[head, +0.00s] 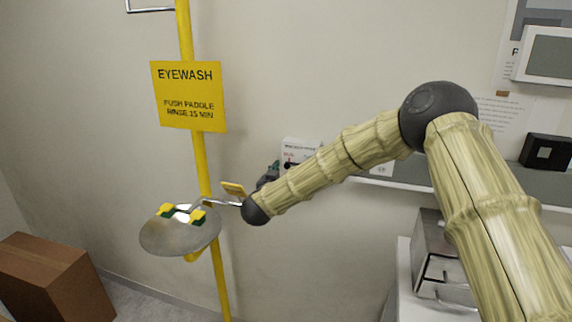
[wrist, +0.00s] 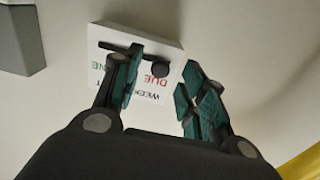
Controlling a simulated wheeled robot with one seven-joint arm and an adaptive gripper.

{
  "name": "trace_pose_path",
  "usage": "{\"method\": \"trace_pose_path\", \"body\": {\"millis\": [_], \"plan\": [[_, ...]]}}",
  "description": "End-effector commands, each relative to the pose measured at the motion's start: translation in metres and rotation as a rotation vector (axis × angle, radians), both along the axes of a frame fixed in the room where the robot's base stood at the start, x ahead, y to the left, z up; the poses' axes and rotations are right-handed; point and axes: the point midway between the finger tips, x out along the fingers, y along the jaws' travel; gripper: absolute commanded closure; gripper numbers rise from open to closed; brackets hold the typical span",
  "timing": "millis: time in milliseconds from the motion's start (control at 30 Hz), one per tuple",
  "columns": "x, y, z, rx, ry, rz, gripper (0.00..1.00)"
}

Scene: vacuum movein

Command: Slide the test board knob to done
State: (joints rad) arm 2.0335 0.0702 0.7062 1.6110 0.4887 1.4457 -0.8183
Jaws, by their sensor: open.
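The test board is a small white box on the wall, partly hidden behind my arm in the head view (head: 302,146). In the wrist view the board (wrist: 172,48) appears upside down, with red "DUE" lettering, partly covered green lettering ending in "NE", and a dark slot. The round black knob (wrist: 160,70) is at the slot's end by "DUE". My gripper (wrist: 164,62) is open, one finger on each side of the knob in the picture; I cannot tell whether either touches it. In the head view my gripper (head: 268,175) is small and dark beside the board.
A yellow eyewash pole with a sign (head: 188,96) and a metal bowl (head: 180,236) stands left of my gripper. A grey rail (head: 400,184) runs along the wall. A metal box (head: 432,250) is at lower right and a cardboard box (head: 55,280) at lower left.

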Motion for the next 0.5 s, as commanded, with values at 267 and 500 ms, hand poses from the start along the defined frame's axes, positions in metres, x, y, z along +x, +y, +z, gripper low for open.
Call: {"method": "trace_pose_path", "body": {"millis": [267, 500], "plan": [[0.024, -0.006, 0.000, 0.000, 0.001, 0.002, 0.58], [0.027, -0.007, -0.001, 0.000, 0.000, 0.002, 0.58]]}}
